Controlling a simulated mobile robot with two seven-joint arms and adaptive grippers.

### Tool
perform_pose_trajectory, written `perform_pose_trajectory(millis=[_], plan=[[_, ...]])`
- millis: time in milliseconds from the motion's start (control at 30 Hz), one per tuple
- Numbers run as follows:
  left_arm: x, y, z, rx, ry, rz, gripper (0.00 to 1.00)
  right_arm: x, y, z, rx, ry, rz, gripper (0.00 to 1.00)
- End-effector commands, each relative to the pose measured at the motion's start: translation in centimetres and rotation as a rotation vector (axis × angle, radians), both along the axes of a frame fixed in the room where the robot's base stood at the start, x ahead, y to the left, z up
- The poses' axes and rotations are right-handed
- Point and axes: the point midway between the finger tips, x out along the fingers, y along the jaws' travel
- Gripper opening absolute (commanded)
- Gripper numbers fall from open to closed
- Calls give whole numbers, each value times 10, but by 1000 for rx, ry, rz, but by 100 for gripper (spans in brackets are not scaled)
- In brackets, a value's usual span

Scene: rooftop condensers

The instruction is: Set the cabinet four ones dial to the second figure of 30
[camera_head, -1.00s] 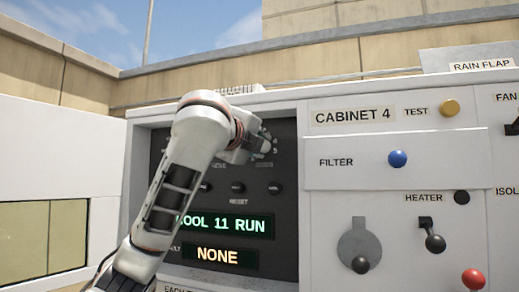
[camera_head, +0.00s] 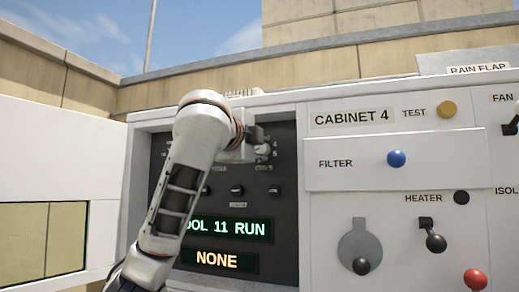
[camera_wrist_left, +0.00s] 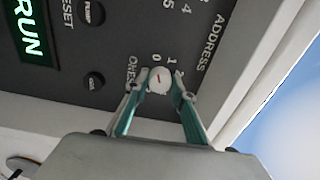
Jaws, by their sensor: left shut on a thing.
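The ones dial (camera_wrist_left: 160,80) of cabinet 4 is a small white round knob with a red mark, beside the word ONES and the figures 0, 1 and 2. I cannot tell surely which figure the mark points at. My left gripper (camera_wrist_left: 159,88) has its teal fingers on both sides of this dial and is shut on it. In the head view my left gripper (camera_head: 256,143) is at the upper right of the dark control panel (camera_head: 285,215), largely hidden by my wrist. A white dial shows just beside it. My right gripper is not in view.
Green lettering (camera_head: 229,227) ends in "11 RUN", its start hidden by my arm; an amber display (camera_head: 216,260) reads NONE. Small black knobs (camera_head: 236,190) sit below the dials. A white FILTER panel (camera_head: 345,176) stands right of the recess.

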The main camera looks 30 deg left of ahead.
Motion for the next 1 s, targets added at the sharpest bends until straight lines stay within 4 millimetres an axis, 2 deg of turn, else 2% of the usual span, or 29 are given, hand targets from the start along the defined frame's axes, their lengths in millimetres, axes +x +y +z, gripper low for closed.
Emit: perform_pose_trajectory(millis=[200, 233, 300, 733, 867, 1000], plan=[[0, 0, 0, -1, 0, 1, 3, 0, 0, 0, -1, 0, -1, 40], [0, 0, 0, -1, 0, 0, 29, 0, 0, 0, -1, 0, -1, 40], [0, 0, 0, 0, 0, 0, 41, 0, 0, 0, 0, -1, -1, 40], [-6, -2, 0, 1, -1, -1, 41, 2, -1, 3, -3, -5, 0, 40], [-21, -6, 1, 2, -3, -2, 41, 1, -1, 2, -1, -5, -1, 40], [-45, -11, 1, 2, -2, -2, 41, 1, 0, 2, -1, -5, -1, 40]])
